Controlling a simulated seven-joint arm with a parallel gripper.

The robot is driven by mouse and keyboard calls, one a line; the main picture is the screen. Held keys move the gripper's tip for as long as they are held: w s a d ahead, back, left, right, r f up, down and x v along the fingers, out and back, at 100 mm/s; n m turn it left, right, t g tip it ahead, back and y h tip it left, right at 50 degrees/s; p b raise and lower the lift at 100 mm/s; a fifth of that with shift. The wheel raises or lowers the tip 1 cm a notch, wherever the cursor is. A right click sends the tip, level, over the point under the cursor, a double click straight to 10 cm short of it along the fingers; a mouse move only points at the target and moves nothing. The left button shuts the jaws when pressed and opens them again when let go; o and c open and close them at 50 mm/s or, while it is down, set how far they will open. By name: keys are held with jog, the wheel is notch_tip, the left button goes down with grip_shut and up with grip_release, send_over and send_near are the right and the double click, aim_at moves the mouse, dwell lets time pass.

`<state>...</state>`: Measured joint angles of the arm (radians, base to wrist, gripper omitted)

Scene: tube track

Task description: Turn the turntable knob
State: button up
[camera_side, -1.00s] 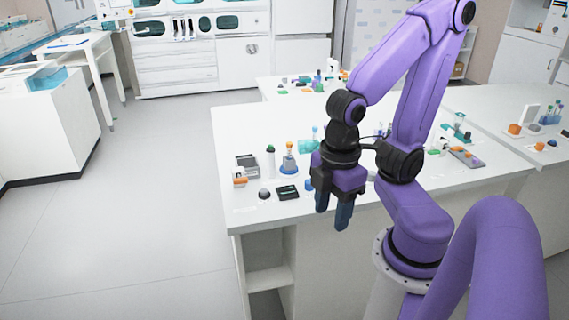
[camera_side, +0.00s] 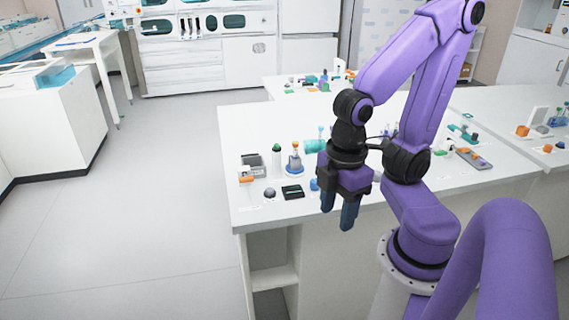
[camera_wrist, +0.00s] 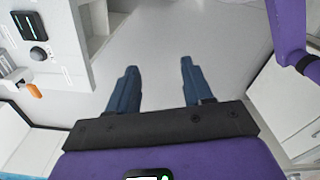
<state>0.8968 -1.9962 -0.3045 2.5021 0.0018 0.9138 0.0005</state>
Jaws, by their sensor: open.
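A dark round knob (camera_side: 269,192) sits near the front left of the white table (camera_side: 255,211). It also shows at the left of the wrist view (camera_wrist: 38,53), beside a dark square device (camera_wrist: 27,25). I cannot tell for certain that this knob is the turntable's. My gripper (camera_side: 338,219) points down at the table's front edge, to the right of the knob and apart from it. In the wrist view, its two blue fingers (camera_wrist: 155,78) are spread with nothing between them.
On the table, an orange-handled piece (camera_side: 246,179), a grey box (camera_side: 254,165), a dark green-topped cylinder (camera_side: 277,160) and a blue-based stand (camera_side: 294,163) are near the knob. A teal piece (camera_side: 315,146) is behind my gripper. Floor is clear at left.

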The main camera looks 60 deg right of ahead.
jog(key=shift+o, duration=0.5)
jog(key=shift+w, duration=0.1)
jog(key=w+d+r+m+g+h, duration=0.1)
jog(key=w+d+m, duration=0.15)
jog(key=w, duration=0.45)
jog(key=w+d+r+m+h, duration=0.1)
jog(key=w+d, duration=0.2)
jog(key=w, duration=0.5)
jog(key=m+g, duration=0.3)
send_over(313, 180)
jog(key=w+a, duration=0.3)
jog(key=w, duration=0.2)
jog(key=shift+h, duration=0.3)
jog(key=x, duration=1.6)
jog(key=shift+a+f, duration=0.1)
grip_shut()
